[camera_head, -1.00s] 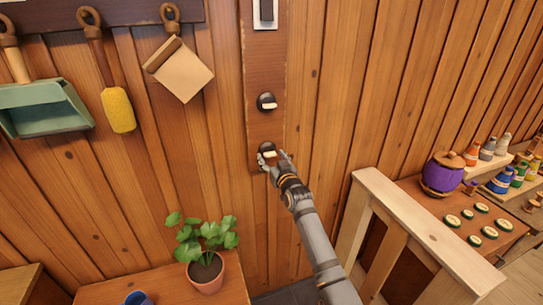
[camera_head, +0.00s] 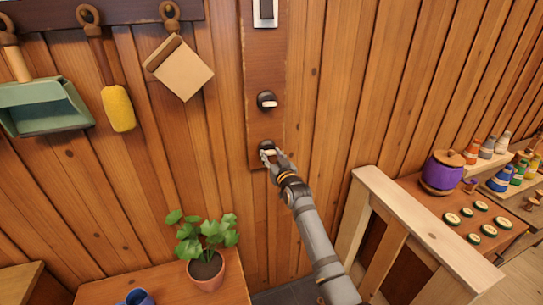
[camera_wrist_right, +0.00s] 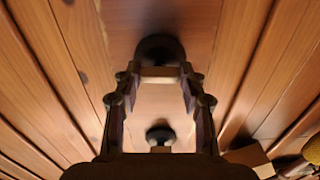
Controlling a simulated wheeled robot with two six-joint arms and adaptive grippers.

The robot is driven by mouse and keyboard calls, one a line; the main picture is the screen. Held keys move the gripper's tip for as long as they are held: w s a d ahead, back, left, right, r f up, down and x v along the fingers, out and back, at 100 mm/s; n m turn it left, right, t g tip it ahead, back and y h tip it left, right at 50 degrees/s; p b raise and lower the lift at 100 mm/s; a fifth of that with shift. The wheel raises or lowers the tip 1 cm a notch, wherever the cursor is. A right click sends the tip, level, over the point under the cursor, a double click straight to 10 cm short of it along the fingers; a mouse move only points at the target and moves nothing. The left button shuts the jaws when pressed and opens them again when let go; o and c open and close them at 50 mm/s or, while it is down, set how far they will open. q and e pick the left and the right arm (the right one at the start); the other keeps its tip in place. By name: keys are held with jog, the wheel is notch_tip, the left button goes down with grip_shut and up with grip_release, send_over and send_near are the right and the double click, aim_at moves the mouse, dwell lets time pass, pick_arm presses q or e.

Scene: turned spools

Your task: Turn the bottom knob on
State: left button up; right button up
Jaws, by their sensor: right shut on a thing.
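The bottom knob (camera_head: 266,145) is a round dark disc with a pale bar across it, low on a brown wooden wall strip. My right gripper (camera_head: 271,157) reaches it from below right and is shut on its pale bar. In the right wrist view, the two fingers (camera_wrist_right: 158,76) sit at either end of the bar, with the knob's dark disc (camera_wrist_right: 160,46) behind. The bar looks roughly level; fingers cover part of it in the head view. My left gripper is not in view.
A similar knob (camera_head: 267,101) sits just above, and a switch plate (camera_head: 265,12) tops the strip (camera_head: 263,65). A potted plant (camera_head: 206,266) stands below left. A pale wooden railing (camera_head: 420,225) stands right of my arm. A dustpan (camera_head: 42,107) and brush (camera_head: 118,108) hang left.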

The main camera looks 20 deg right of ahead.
jog(key=m+p, duration=0.3)
jog(key=m, duration=0.2)
jog(key=shift+r, duration=0.15)
jog(key=m+p, duration=0.2)
jog(key=m, duration=0.3)
jog(key=shift+p, duration=0.4)
jog(key=m+p, duration=0.1)
jog(key=m, duration=0.2)
jog(key=shift+f+m+p, duration=0.2)
jog(key=shift+m+p, duration=0.3)
jog(key=shift+m, duration=1.7)
jog(key=o, duration=1.1)
jog(key=shift+o, duration=0.2)
jog(key=shift+s, duration=0.15)
